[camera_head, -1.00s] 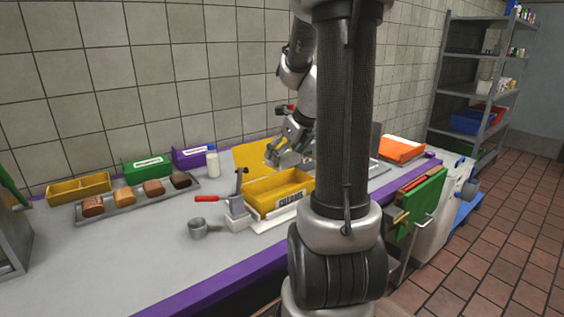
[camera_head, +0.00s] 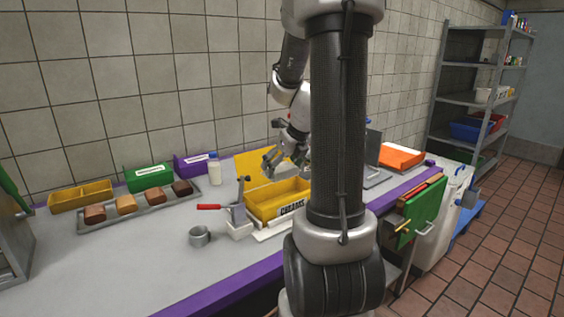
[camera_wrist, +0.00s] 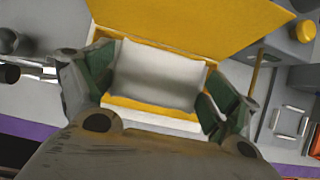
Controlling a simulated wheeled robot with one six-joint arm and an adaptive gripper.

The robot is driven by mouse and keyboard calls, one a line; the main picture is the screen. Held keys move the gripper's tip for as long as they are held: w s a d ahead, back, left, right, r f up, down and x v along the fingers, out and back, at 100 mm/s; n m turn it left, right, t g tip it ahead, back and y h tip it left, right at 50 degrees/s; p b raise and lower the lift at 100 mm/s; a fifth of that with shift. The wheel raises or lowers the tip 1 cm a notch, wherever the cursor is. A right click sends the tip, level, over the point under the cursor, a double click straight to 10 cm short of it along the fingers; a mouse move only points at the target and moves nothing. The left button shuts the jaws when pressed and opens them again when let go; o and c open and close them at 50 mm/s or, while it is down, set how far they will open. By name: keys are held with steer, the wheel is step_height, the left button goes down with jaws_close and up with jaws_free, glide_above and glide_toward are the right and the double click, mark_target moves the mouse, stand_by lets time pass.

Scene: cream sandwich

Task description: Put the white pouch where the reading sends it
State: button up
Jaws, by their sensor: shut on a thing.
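The white pouch (camera_wrist: 158,75) sits between the two green-padded fingers of my gripper (camera_wrist: 160,92) in the wrist view, and the gripper is shut on it. Below it shows the open yellow box (camera_wrist: 125,102) with its yellow lid raised behind. In the head view my gripper (camera_head: 277,160) hangs over the back part of the yellow box (camera_head: 262,213), in front of the lid (camera_head: 254,161). The box front carries a label (camera_head: 292,208) that seems to read "CREAMS". I cannot make out the pouch in the head view.
A red-handled device (camera_head: 236,218) and a metal cup (camera_head: 200,236) stand left of the box. Behind are a white bottle (camera_head: 214,172), a green box (camera_head: 148,177) and a purple box (camera_head: 191,165). A tray of bread pieces (camera_head: 106,220) lies left. An orange box (camera_head: 402,157) is right.

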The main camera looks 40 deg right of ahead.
mark_target(282, 179)
steer(key=shift+f, duration=2.45)
steer(key=o, duration=0.9)
steer(key=v, duration=1.2)
